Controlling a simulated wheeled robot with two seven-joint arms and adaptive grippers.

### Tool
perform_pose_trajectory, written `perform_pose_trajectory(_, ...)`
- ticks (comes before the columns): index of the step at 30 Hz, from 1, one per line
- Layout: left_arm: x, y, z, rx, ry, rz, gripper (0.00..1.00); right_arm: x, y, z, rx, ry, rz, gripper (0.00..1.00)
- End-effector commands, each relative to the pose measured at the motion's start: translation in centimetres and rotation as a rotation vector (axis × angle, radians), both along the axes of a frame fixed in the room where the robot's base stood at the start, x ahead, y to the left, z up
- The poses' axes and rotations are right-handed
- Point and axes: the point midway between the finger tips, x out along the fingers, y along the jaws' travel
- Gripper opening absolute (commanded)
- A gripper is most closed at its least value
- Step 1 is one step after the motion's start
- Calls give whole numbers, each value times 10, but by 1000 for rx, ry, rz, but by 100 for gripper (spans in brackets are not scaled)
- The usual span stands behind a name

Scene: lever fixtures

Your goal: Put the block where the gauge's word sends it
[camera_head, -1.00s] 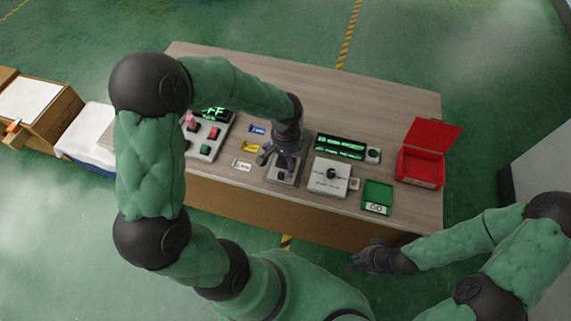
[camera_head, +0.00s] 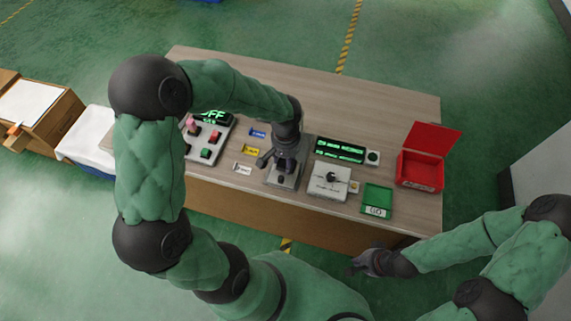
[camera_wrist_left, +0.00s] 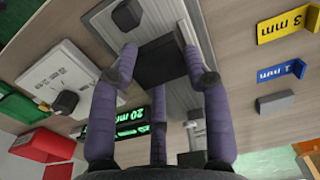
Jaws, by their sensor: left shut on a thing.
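My left gripper (camera_head: 281,170) is over the grey fixture (camera_head: 287,185) in the middle of the table. In the left wrist view its fingers (camera_wrist_left: 165,70) are closed on a black blocky piece (camera_wrist_left: 160,50) at the fixture's metal track. I cannot tell whether this piece is a loose block or part of the fixture. A display (camera_head: 340,149) with green text stands behind; the wrist view shows "20 mm" on it (camera_wrist_left: 132,120). My right gripper (camera_head: 362,264) is off the table's front edge; its fingers are too small to read.
A white box with a black knob (camera_head: 329,181), a green tray marked GO (camera_head: 378,197) and an open red bin (camera_head: 420,170) stand to the right. The table's back is clear.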

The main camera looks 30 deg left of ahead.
Motion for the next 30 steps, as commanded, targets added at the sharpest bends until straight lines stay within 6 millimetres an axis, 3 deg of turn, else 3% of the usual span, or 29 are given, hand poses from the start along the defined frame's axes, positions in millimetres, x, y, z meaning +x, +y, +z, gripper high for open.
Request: perform_pose_trajectory(30,1,0,46,0,-2,0,29,0,0,34,0,0,0,0)
